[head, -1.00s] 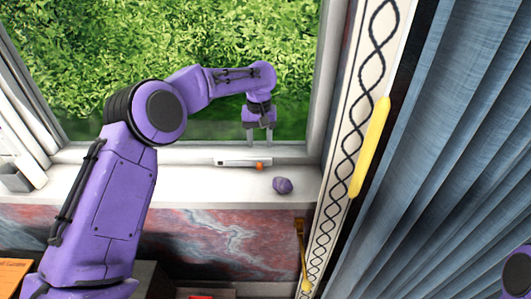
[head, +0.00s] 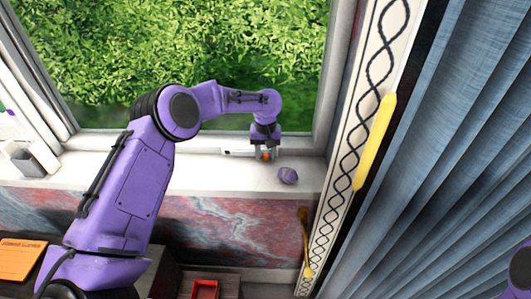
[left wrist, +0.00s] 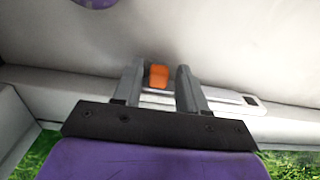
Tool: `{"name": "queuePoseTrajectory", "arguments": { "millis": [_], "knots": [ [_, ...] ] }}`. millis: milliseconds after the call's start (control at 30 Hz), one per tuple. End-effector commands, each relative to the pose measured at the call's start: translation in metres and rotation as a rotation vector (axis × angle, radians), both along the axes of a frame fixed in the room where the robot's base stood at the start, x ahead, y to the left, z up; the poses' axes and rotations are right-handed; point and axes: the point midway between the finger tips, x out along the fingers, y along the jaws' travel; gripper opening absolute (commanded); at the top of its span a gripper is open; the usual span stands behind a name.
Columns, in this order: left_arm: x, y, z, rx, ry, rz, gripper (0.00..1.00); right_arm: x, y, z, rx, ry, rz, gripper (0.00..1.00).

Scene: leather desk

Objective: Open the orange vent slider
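The vent (head: 236,152) is a narrow white strip on the window sill, with a small orange slider (head: 267,156) near its right end in the head view. In the left wrist view the orange slider (left wrist: 158,75) stands between the two grey fingers of my left gripper (left wrist: 162,84). The fingers are apart, with a visible gap on the slider's right; the left finger is very close to it, and I cannot tell if they touch. In the head view my left gripper (head: 265,152) is down at the vent and partly hides it. My right gripper is out of view.
A purple lump (head: 288,176) lies on the sill (head: 210,177) just right of my left gripper. The window frame rises behind. A yellow bar (head: 375,142) on a patterned strip and blue curtains (head: 450,150) are at the right. The sill's middle is clear.

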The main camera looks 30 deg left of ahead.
Motion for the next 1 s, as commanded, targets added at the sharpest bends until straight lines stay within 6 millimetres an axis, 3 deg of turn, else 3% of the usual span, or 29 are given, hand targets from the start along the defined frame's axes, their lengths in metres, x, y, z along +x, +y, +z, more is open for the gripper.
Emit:
{"name": "queuePoseTrajectory", "arguments": {
  "millis": [33,100,267,467,700,733,800,1000],
  "knots": [
    [0.0,0.0,0.0,0.0,0.0,0.0,0.23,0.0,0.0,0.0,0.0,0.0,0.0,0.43],
    [0.0,0.0,0.0,0.0,0.0,0.0,0.0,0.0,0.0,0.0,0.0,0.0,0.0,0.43],
    [0.0,-0.001,0.001,0.001,0.0,-0.001,0.0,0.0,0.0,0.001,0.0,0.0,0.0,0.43],
    [0.008,-0.017,0.004,0.002,0.002,-0.003,0.0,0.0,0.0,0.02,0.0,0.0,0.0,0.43],
    [0.009,-0.018,0.001,-0.001,0.0,0.0,0.0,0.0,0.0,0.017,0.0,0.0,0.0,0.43],
    [0.009,-0.018,0.001,-0.001,0.0,0.0,0.32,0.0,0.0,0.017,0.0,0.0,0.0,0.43],
    [0.009,-0.018,0.001,-0.001,0.0,0.0,0.49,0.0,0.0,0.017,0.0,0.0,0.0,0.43],
    [0.009,-0.017,0.0,0.0,0.0,0.0,0.49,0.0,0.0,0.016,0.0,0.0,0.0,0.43]
  ]
}}
